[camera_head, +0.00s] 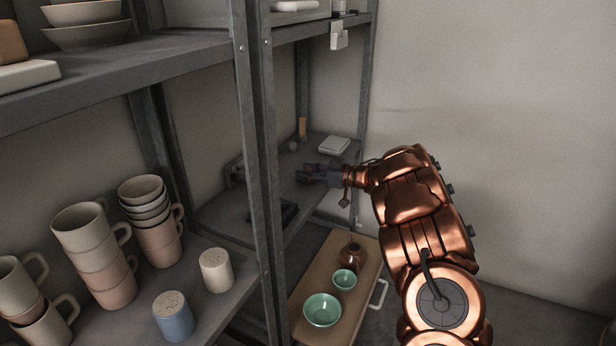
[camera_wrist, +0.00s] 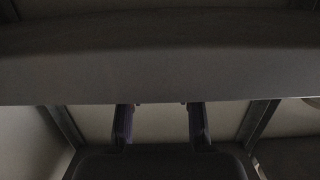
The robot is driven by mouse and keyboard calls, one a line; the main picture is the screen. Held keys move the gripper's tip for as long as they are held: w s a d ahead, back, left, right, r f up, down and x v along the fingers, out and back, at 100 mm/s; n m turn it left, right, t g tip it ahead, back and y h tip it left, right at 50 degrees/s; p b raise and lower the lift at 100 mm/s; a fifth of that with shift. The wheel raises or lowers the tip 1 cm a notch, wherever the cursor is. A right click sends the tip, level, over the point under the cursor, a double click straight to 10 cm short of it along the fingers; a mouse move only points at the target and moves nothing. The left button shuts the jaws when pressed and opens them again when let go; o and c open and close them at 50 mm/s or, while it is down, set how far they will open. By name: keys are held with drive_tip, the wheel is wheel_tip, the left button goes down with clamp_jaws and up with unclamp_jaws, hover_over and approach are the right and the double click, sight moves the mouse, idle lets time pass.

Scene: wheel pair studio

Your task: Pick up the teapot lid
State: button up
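My gripper (camera_head: 304,173) reaches into the far shelf bay, just above a grey shelf board. In the wrist view my gripper (camera_wrist: 160,118) has its two dark fingers well apart, with nothing between them. A small brown pot (camera_head: 352,256), perhaps the teapot, stands below on a wooden tray or cart top (camera_head: 313,273). I cannot make out a teapot lid for certain in either view. A small grey rounded object (camera_head: 293,146) lies behind my gripper on the shelf, too small to identify.
Two green bowls (camera_head: 322,310) (camera_head: 344,279) stand beside the pot. A pale box (camera_head: 334,145) lies on the shelf near my gripper. A dark flat object (camera_head: 275,213) is nearer. Shelf posts (camera_head: 262,130) and stacked mugs (camera_head: 92,250) are to the left. A shelf edge (camera_wrist: 160,88) crosses the wrist view.

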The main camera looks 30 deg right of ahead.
clamp_jaws()
drive_tip(key=shift+r, duration=0.1)
